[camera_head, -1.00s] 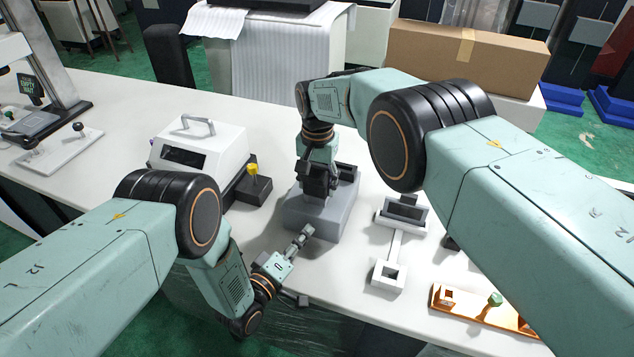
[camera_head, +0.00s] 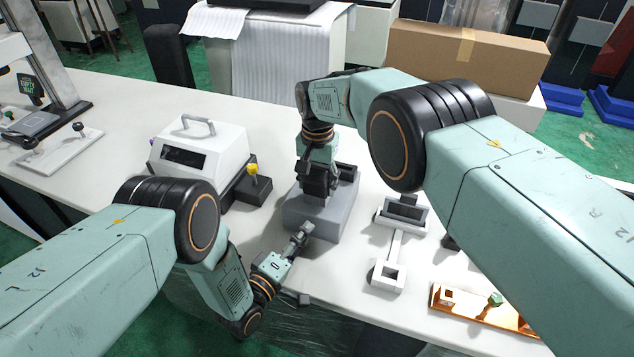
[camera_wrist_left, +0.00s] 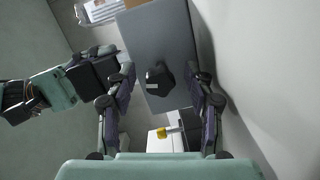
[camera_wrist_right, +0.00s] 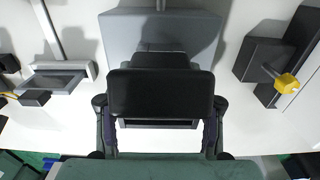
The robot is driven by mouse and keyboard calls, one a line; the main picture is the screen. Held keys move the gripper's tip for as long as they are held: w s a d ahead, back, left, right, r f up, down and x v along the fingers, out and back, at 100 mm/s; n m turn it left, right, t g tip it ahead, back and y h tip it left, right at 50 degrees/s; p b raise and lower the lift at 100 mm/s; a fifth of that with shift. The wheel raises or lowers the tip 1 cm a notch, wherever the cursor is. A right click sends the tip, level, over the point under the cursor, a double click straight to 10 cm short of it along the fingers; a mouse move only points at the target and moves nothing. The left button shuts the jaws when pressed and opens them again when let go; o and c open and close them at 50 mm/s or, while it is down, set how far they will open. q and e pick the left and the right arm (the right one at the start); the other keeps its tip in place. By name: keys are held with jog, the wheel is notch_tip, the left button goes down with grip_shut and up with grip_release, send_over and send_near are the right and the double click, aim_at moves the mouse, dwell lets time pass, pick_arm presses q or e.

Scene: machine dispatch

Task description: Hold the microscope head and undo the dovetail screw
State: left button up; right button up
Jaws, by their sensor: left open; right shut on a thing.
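The black microscope head (camera_wrist_right: 160,95) is between the fingers of my right gripper (camera_wrist_right: 160,125), which is shut on it above a grey block (camera_head: 330,215). In the head view my right gripper (camera_head: 318,185) hides most of the head. A dark knob, apparently the dovetail screw (camera_wrist_left: 158,80), sticks out of the block's side in the left wrist view. My left gripper (camera_wrist_left: 158,105) is open, its fingers on either side of the knob with gaps. In the head view my left gripper (camera_head: 302,236) is at the block's near side; the knob is hidden there.
A white box with a handle (camera_head: 200,145) and a dark block with a yellow knob (camera_head: 252,169) stand to the left. A grey-white stand (camera_head: 392,272) lies right of the block. An orange tray (camera_head: 470,310) sits at the front right table edge.

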pick_arm(q)
jog(key=shift+s+d+v, duration=0.1)
jog(key=shift+d+v, duration=0.05)
jog(key=shift+v, duration=0.85)
jog(key=shift+s+d+v, duration=0.1)
jog(key=shift+d+v, duration=0.05)
jog(key=shift+v, duration=0.85)
jog(key=shift+f, duration=0.1)
pick_arm(e)
jog(key=o, duration=1.5)
jog(key=shift+r, duration=0.1)
notch_tip(320, 180, up, 12)
